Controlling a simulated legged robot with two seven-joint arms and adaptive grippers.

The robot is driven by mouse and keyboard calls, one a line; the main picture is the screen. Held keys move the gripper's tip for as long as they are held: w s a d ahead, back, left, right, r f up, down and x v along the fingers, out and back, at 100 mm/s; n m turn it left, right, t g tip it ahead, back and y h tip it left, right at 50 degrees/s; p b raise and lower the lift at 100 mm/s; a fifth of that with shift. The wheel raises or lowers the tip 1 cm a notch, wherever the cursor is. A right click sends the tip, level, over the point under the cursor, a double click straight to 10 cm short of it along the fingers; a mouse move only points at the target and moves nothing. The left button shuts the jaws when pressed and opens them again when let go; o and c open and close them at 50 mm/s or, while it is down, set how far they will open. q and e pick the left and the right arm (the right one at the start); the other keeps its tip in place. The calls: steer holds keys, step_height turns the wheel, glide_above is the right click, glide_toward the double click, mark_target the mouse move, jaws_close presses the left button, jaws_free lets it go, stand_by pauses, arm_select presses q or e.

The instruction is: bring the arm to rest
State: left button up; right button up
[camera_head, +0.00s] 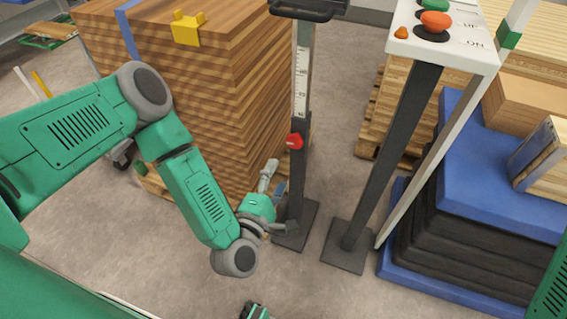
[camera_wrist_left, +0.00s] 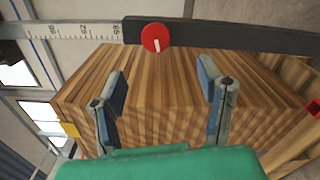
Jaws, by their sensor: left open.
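My left arm comes in from the left in the head view, bent at the elbow. My left gripper (camera_head: 275,200) hangs low beside the dark post with the scale and in front of the stacked wood. In the left wrist view my left gripper (camera_wrist_left: 162,100) has its two fingers wide apart with nothing between them. The post's red knob (camera_wrist_left: 156,38) lies beyond the fingers there, apart from them. The red knob (camera_head: 295,141) also shows in the head view, above the gripper.
A tall stack of wooden boards (camera_head: 195,75) stands behind the arm. A control stand (camera_head: 442,48) with green and red buttons is on the right. Blue and black stacked slabs (camera_head: 480,190) lie beyond it. Grey floor (camera_head: 345,130) is clear between the posts.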

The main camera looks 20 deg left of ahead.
arm_select(q)
steer(key=shift+s, duration=0.3)
steer(key=s+d+f+m+g+h+p, duration=0.1)
steer(key=s+f+m+g+h+p, duration=0.1)
steer(key=s+m+g, duration=0.4)
steer(key=s+d+f+m+g+h+p, duration=0.2)
steer(key=s+m+g+p, duration=0.15)
steer(key=m, duration=0.35)
steer(key=s+a+r+m+g+y+p, duration=0.1)
steer(key=s+a+m+g+y, duration=0.1)
steer(key=s+a+m+g, duration=0.2)
steer(key=s+a+r+m+g+y+p, duration=0.1)
steer(key=s+a+r+m+g+y, duration=0.1)
steer(key=s+a, duration=0.8)
steer(key=shift+s+r+m+g+y, duration=0.3)
steer(key=shift+m+g, duration=0.55)
steer(key=shift+m, duration=0.25)
steer(key=shift+w, duration=0.15)
